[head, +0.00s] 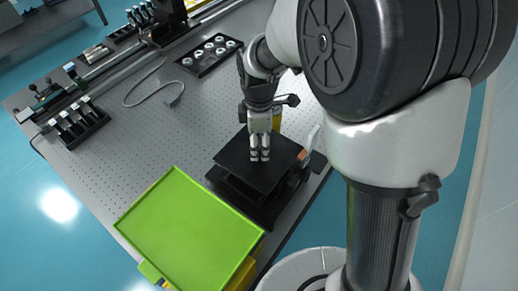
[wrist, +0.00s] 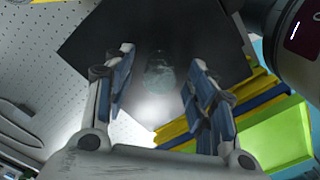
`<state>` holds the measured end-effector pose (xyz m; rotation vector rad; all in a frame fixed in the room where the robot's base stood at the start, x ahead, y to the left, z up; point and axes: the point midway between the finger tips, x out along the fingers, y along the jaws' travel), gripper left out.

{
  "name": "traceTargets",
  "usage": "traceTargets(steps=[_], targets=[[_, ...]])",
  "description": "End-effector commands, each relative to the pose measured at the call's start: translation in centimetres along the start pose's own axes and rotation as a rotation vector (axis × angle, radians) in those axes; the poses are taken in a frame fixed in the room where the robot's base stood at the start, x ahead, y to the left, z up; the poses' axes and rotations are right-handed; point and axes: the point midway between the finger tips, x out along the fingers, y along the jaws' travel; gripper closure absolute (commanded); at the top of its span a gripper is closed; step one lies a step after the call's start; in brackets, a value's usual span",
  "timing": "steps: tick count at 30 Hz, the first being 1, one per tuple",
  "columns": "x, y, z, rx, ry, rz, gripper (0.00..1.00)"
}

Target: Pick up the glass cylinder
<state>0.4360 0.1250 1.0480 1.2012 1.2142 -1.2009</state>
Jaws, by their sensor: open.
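The glass cylinder (wrist: 159,76) shows in the wrist view as a faint, clear round shape on a black platform (wrist: 105,30). It lies beyond my fingertips, in line with the space between them. My gripper (wrist: 158,75) is open, one finger at each side, with nothing visible held. In the head view my gripper (head: 259,155) points down over the black platform (head: 228,158) of a lab jack. I cannot make out the glass cylinder in the head view; my gripper may hide it. How far the fingertips are from the cylinder is hard to tell.
A green tray (head: 188,235) sits at the near edge of the perforated optical table (head: 150,130). A black tray with several round parts (head: 210,54) lies farther back. A cable (head: 150,92), a rail and a black holder (head: 78,122) are at left. Clear table lies between.

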Motion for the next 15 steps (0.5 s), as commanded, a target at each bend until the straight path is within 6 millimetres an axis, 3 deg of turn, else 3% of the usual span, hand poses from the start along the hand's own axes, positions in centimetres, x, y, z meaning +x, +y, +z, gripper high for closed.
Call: traceTargets(steps=[1,4,11,15], targets=[[1.17,-0.08,0.01,0.0,-0.001,-0.003,0.49],[2.08,-0.03,-0.01,0.0,0.0,-0.001,0.49],[2.02,-0.01,-0.02,0.0,0.0,0.001,0.5],[2.02,-0.02,-0.01,0.0,0.0,0.0,0.59]])
